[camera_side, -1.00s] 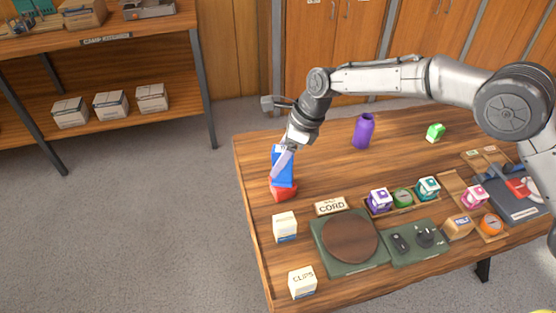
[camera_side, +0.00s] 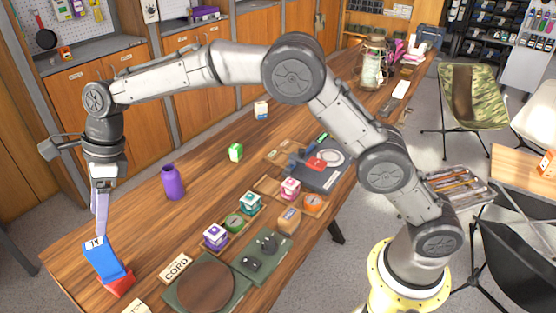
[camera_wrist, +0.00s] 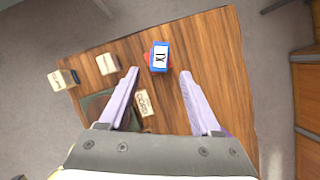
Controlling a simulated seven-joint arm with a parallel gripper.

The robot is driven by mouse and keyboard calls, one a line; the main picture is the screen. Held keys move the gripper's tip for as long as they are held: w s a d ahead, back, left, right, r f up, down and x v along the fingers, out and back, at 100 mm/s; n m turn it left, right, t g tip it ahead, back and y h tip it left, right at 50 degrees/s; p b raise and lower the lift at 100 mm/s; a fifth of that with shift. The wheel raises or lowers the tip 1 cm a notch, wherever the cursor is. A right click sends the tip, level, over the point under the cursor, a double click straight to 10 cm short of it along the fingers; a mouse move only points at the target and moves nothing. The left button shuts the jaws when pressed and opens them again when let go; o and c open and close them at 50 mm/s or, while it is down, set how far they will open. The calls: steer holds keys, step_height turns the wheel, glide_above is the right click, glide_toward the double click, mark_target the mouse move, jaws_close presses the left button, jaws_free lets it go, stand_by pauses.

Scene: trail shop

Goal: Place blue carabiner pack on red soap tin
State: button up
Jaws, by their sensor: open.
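The blue carabiner pack (camera_side: 101,259), a box with a white label on top, rests on the red soap tin (camera_side: 122,286) near the table's left edge. The pack looks slightly turned on the tin, whose red edges show from under it. In the wrist view the pack (camera_wrist: 161,66) lies just beyond the fingertips, with a bit of the tin (camera_wrist: 147,59) showing at its left. My gripper (camera_side: 100,232) points down over the pack. In the wrist view my gripper (camera_wrist: 159,73) has its fingers wide apart with nothing held between them.
A CORD sign (camera_side: 174,268), a round brown board (camera_side: 206,287) and a tray of small boxes (camera_side: 256,211) lie to the right. Bare wood surrounds the bottle.

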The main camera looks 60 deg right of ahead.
steer(key=s+d+r+n+t+h, duration=0.1)
steer(key=s+d+r+n, duration=0.5)
steer(key=d, duration=0.4)
steer(key=s+d+r+n+t, duration=0.1)
steer(key=s+d+r+n, duration=0.3)
steer(key=s+d+r, duration=0.4)
steer(key=s+d+f+n+h, duration=0.1)
steer(key=s+d+f+n, duration=0.1)
steer(key=s+d+n, duration=0.2)
steer(key=s+d+f+n+t+h, duration=0.1)
steer(key=s+d+f+n, duration=0.2)
steer(key=s, duration=0.7)
steer(key=s+d+f+n+h, duration=0.1)
steer(key=s+d+f+n, duration=0.1)
steer(key=s+d+n, duration=0.3)
steer(key=s+d, duration=0.1)
steer(key=s, duration=0.1)
steer(key=shift+s+d+f+t, duration=0.35)
steer(key=shift+f+t, duration=0.05)
